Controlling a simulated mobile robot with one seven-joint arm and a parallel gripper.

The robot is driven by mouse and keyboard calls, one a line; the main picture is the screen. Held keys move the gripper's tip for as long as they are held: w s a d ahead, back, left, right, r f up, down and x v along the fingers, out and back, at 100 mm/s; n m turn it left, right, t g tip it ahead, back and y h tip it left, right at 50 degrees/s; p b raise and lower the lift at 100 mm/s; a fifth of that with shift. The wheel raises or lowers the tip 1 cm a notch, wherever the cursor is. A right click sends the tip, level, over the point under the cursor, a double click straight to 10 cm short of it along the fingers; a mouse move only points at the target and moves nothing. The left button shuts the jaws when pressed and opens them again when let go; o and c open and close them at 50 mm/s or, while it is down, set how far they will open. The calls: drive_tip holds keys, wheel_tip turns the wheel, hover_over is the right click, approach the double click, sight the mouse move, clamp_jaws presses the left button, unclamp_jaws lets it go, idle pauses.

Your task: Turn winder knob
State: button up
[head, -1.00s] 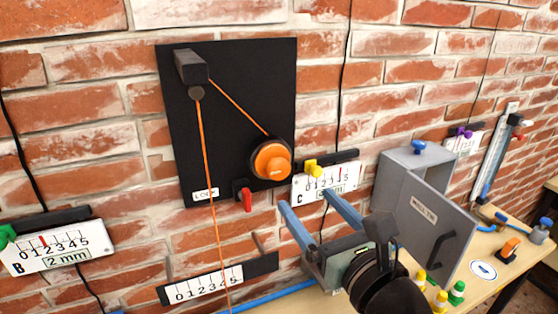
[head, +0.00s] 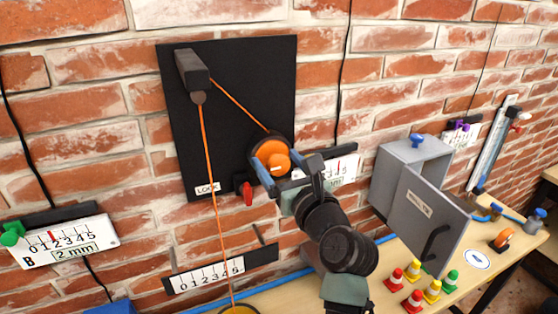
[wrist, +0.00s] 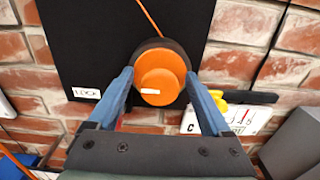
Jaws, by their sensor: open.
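The orange winder knob (head: 273,157) sits on a dark round base at the lower right of the black wall panel (head: 228,80). It also shows in the wrist view (wrist: 161,80), with a pale mark across its hub. An orange cord (head: 238,106) runs from it up to a dark block on the panel, then hangs down. My gripper (head: 270,167) is open, with its blue fingers on either side of the knob; in the wrist view the fingertips (wrist: 160,84) straddle it. I cannot tell whether they touch it.
A red lever (head: 247,194) is on the panel just below left of the knob, beside a "LOCK" label. Scale cards (head: 66,243) hang on the brick wall. A grey box with an open door (head: 428,215) and several small coloured cones (head: 412,300) stand on the bench at right.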

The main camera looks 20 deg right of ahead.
clamp_jaws()
idle(0.4)
drive_tip(key=shift+n, duration=0.3)
